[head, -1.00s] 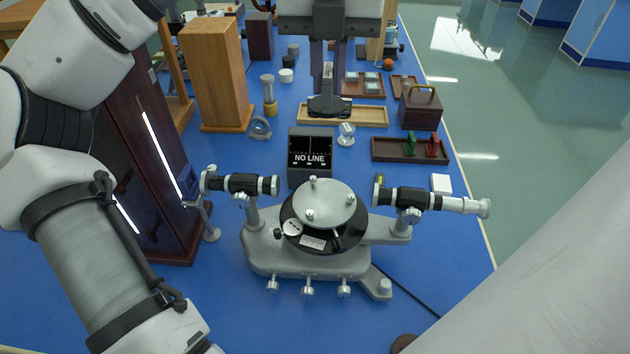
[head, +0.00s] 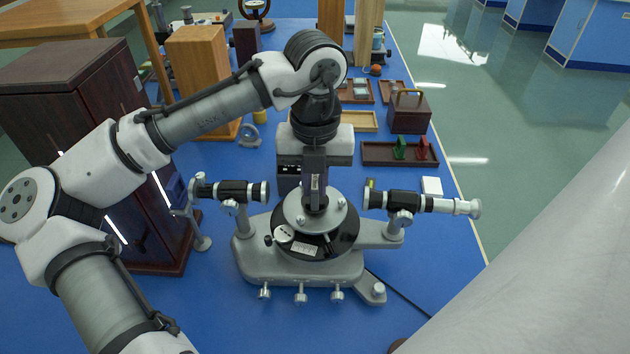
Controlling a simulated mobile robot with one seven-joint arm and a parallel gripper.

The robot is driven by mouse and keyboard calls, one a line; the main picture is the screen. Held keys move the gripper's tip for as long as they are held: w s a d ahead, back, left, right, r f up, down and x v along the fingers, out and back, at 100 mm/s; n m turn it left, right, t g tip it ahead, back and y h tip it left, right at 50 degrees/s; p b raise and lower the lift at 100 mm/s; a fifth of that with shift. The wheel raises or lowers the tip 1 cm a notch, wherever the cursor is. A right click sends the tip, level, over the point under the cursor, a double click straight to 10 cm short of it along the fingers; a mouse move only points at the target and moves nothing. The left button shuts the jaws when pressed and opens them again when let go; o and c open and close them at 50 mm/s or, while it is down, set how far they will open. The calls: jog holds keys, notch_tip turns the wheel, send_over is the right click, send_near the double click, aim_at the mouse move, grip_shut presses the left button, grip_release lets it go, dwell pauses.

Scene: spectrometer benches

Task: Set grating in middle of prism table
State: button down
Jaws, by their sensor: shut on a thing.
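The spectrometer (head: 300,266) stands on the blue bench, with its round silver prism table (head: 335,218) at the centre. My gripper (head: 314,203) points down over the middle of the prism table. It is shut on the grating (head: 315,184), a small upright grey piece showing narrowly between the dark fingers. The grating's lower end is at or just above the table top; I cannot tell whether it touches. The fingers hide most of the grating and part of the table.
The telescope tube (head: 430,204) is to the right and another tube (head: 230,190) to the left, both close to the prism table. A dark box (head: 288,178) stands behind, partly covered by my arm. Trays (head: 375,154) lie at the back right.

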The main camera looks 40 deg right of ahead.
aim_at(316, 181)
jog(key=shift+f, duration=0.3)
jog(key=shift+f, duration=0.15)
jog(key=c, duration=1.5)
grip_release()
jog(key=shift+o, duration=0.2)
notch_tip(316, 181, up, 12)
jog(key=shift+r, duration=0.2)
jog(key=shift+s+f, duration=0.1)
